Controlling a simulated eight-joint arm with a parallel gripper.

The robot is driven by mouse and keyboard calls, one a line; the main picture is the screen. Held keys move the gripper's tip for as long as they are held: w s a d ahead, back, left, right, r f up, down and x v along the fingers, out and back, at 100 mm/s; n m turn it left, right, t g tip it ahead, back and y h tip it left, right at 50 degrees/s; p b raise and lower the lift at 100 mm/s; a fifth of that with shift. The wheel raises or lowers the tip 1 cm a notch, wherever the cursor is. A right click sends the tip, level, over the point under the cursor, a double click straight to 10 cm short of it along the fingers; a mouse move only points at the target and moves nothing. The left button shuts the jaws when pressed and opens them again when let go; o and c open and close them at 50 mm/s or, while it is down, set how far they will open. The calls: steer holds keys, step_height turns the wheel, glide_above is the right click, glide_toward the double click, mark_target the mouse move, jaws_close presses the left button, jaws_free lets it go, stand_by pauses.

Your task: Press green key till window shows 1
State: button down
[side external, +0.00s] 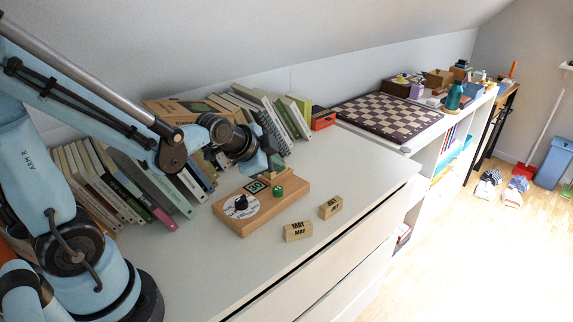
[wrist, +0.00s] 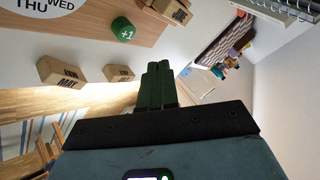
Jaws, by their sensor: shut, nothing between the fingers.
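A wooden board (side external: 230,222) lies on the white cabinet top. It carries a round green key (side external: 278,193), a small green window (side external: 255,187) that appears to read 30, and a white dial (side external: 240,207) with a black knob. In the wrist view the green key (wrist: 123,28) is marked +1, and part of the dial (wrist: 38,5) shows THU and WED. My gripper (side external: 277,167) is above and behind the key, apart from it. In the wrist view my gripper's green fingers (wrist: 159,66) are together and empty. The window is out of the wrist view.
Rows of books (side external: 110,185) stand behind and left. A chessboard (side external: 388,117) lies at the back right.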

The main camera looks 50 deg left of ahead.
mark_target(275, 191)
steer(key=shift+f, duration=1.7)
steer(key=shift+f, duration=0.15)
stand_by(0.7)
steer(key=shift+f, duration=0.3)
steer(key=shift+f, duration=0.8)
stand_by(0.9)
steer(key=shift+r, duration=1.25)
steer(key=shift+r, duration=2.5)
